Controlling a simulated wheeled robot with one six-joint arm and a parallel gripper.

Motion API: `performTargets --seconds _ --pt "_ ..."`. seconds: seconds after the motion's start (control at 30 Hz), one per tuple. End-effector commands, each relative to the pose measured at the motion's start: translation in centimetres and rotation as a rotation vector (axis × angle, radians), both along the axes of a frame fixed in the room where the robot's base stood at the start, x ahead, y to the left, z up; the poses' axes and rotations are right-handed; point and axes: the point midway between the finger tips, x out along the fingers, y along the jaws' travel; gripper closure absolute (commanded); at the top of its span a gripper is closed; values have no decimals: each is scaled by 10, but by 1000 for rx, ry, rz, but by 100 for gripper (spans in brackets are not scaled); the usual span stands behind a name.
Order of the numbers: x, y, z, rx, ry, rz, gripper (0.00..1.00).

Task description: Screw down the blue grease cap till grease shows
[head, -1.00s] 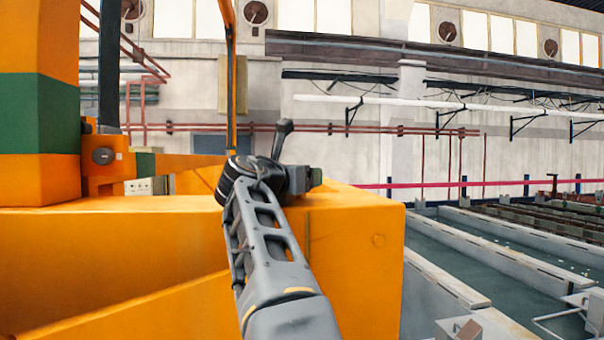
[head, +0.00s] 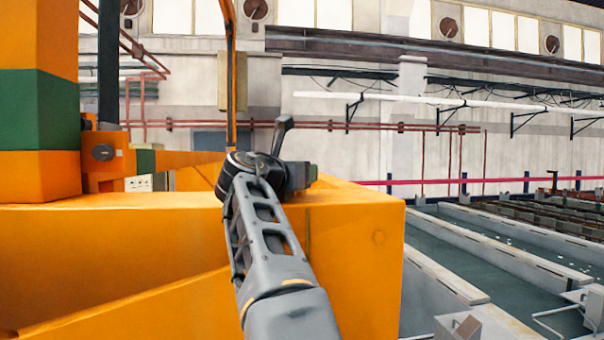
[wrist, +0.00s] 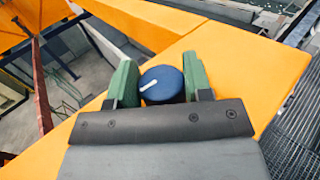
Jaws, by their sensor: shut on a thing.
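The blue grease cap (wrist: 160,84) is round with a white line on its top, seen in the wrist view against the orange beam. In the head view my arm reaches over the top edge of the orange beam, and the cap is hidden there. No grease can be seen around the cap; its lower part is hidden by my gripper.
The orange beam (head: 360,265) fills the front of the head view. An orange and green post (head: 40,110) stands at the left. Long tanks (head: 500,250) lie at the right. In the wrist view a dark grating (wrist: 300,125) lies right of the beam.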

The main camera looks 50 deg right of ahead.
Motion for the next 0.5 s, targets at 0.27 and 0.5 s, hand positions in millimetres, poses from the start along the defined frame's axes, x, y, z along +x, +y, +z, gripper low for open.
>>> performTargets --seconds 0.27,0.5 --pt "1 0 0 -1 3 -207 78" --pt "0 0 0 -1 1 -251 78"
